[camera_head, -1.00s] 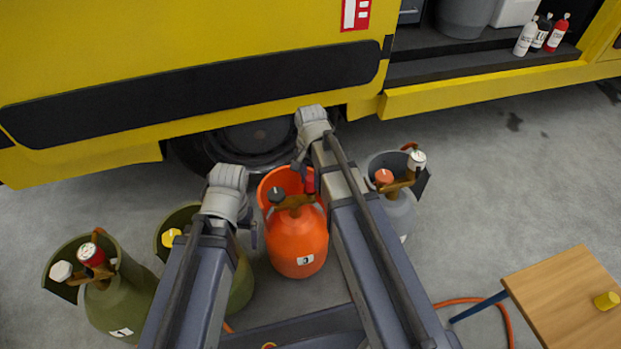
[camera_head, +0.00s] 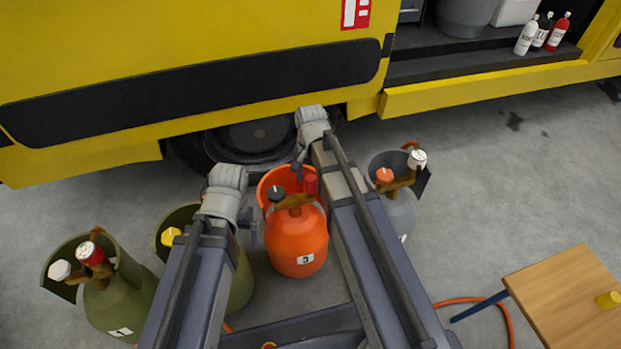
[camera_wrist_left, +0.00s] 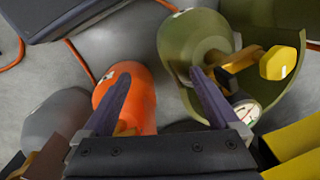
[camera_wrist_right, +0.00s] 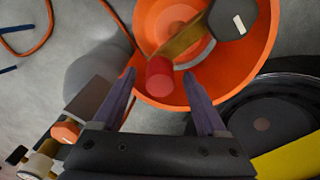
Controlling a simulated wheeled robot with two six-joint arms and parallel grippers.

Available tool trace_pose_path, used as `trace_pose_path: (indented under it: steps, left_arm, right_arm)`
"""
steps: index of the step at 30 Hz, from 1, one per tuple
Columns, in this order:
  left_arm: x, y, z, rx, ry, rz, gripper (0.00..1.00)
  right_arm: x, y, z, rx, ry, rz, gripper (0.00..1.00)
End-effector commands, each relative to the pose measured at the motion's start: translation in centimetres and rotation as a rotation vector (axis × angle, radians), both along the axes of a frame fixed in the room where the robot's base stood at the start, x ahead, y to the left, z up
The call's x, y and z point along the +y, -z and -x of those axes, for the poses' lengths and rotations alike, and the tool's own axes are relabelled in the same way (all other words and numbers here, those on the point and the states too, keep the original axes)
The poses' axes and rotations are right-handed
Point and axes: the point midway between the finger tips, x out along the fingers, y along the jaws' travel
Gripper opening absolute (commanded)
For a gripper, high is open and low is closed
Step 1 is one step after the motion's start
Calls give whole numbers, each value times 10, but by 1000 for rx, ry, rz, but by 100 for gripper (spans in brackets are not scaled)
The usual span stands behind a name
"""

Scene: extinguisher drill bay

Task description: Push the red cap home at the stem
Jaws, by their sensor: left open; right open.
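The orange cylinder marked 3 (camera_head: 297,250) stands upright between my arms, inside an orange collar. Its red cap (camera_head: 311,184) shows beside the right arm, opposite a black knob (camera_head: 276,194). In the right wrist view the red cap (camera_wrist_right: 159,79) appears between the fingertips of my open right gripper (camera_wrist_right: 159,76); I cannot tell if they touch it. The stem under the cap is hidden. My left gripper (camera_wrist_left: 161,78) is open and empty. Its fingers show over the orange cylinder (camera_wrist_left: 130,92) and the olive cylinder with a yellow cap (camera_wrist_left: 280,63).
A grey cylinder (camera_head: 398,212) with an orange cap stands at right. The yellow truck (camera_head: 180,45) closes off the back. A wooden table (camera_head: 570,295) stands at right, with a hose nearby.

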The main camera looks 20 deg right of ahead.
Motion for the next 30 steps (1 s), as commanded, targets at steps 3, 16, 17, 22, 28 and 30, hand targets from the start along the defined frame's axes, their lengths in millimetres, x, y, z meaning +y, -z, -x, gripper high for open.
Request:
trace_pose_path:
  steps: [3,16,17,22,28,30]
  left_arm:
    - [0,0,0,0,2,1,95]
    - [-1,-33,0,0,4,2,95]
    - [0,-37,0,0,3,2,95]
    - [0,-61,0,0,-2,-1,95]
    - [-1,-78,0,2,-3,2,95]
    - [-1,-79,0,2,-3,3,95]
  right_arm:
    - [0,0,0,0,0,0,75]
    - [0,-33,0,0,0,0,75]
    - [0,-37,0,0,0,0,75]
    - [0,-61,0,0,0,0,75]
    - [0,-78,0,0,0,0,75]
    - [0,-79,0,0,0,0,75]
